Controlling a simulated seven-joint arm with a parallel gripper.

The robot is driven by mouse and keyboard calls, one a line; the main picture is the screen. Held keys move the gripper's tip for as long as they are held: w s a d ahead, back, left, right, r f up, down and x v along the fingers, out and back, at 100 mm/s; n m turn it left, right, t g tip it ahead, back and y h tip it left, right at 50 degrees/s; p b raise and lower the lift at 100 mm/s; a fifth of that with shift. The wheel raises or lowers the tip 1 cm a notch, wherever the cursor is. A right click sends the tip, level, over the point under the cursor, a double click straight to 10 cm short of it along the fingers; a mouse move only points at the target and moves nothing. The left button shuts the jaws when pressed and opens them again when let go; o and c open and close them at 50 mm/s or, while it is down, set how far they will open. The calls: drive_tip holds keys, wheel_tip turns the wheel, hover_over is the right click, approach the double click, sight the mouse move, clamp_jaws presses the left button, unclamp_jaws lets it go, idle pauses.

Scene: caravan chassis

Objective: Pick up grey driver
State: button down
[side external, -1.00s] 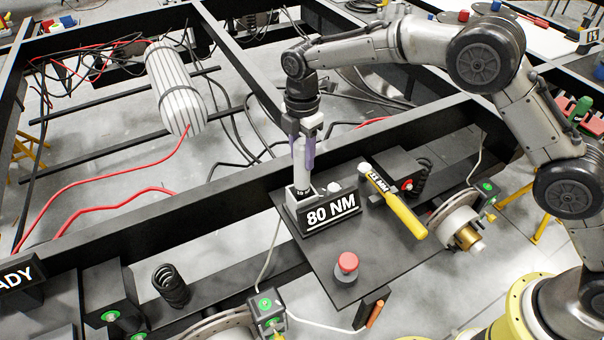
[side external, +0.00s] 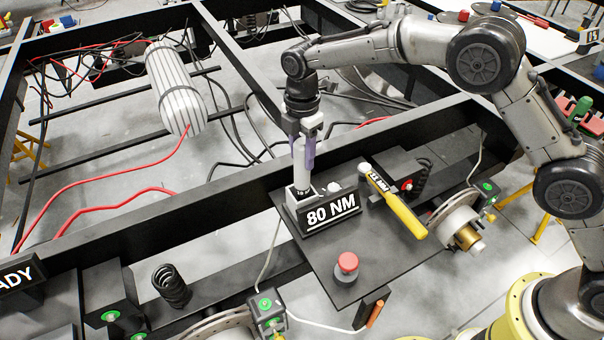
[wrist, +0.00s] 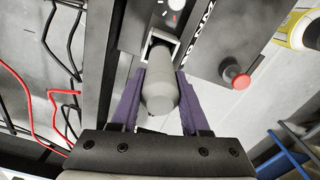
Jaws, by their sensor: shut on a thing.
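The grey driver (side external: 300,165) stands upright in its holder on the left side of the black 80 NM block (side external: 331,211). My gripper (side external: 303,148) points down over it, with its purple fingers around the driver's upper part. In the wrist view the grey driver (wrist: 160,82) lies between the two purple fingers of my gripper (wrist: 158,100), which are shut on it. The driver's lower end is hidden in the holder.
A red button (side external: 347,262) sits on the dark plate in front of the block. A yellow-handled tool (side external: 398,205) leans to the right of the block. A black chassis beam (side external: 230,187) runs close behind the holder. Cables hang behind it.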

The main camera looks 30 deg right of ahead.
drive_tip(key=shift+r, duration=0.3)
